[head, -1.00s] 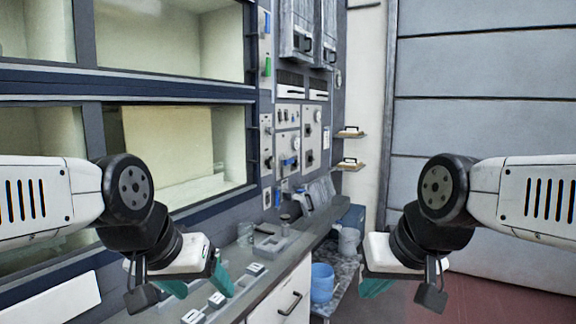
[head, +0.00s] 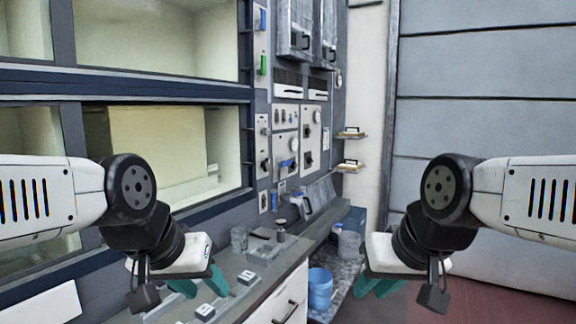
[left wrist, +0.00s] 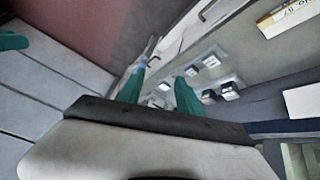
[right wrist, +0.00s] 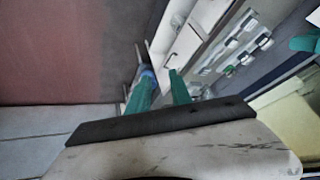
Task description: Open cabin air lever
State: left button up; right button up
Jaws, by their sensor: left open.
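A blue upright handle (head: 263,20) and a green one (head: 263,65) sit on the narrow wall strip right of the windows. A blue handle (head: 288,163) sits on the grey control panel (head: 285,145) lower down. No label is readable, so I cannot tell which is the cabin air lever. My left gripper (head: 200,284) is open and empty above the counter, well short of the panel; its parted teal fingers show in the left wrist view (left wrist: 160,92). My right gripper (head: 378,288) is open and empty, right of the counter; its fingers are apart in the right wrist view (right wrist: 160,92).
A grey counter (head: 228,262) with small white-topped blocks (head: 246,277) runs below the windows. A white drawer front (head: 282,305) faces right. A blue bucket (head: 320,288) stands on a low shelf. Small wall shelves (head: 350,167) stick out beyond the panel. Reddish floor (head: 470,305) is open at right.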

aim_at(289, 162)
jog(key=i+l+u, duration=0.15)
jog(key=i+l, duration=0.15)
jog(key=i+l+u, duration=0.1)
jog(key=i+l, duration=0.2)
jog(key=i+l+u, duration=0.15)
jog(key=l, duration=0.25)
jog(key=i+l+u, duration=0.15)
jog(key=i+l, duration=0.2)
jog(key=i+l+u, duration=0.1)
jog(key=i+l, duration=0.15)
jog(key=l, duration=0.2)
jog(key=i+l+u, duration=0.15)
jog(key=l, duration=0.25)
jog(key=i, duration=0.1)
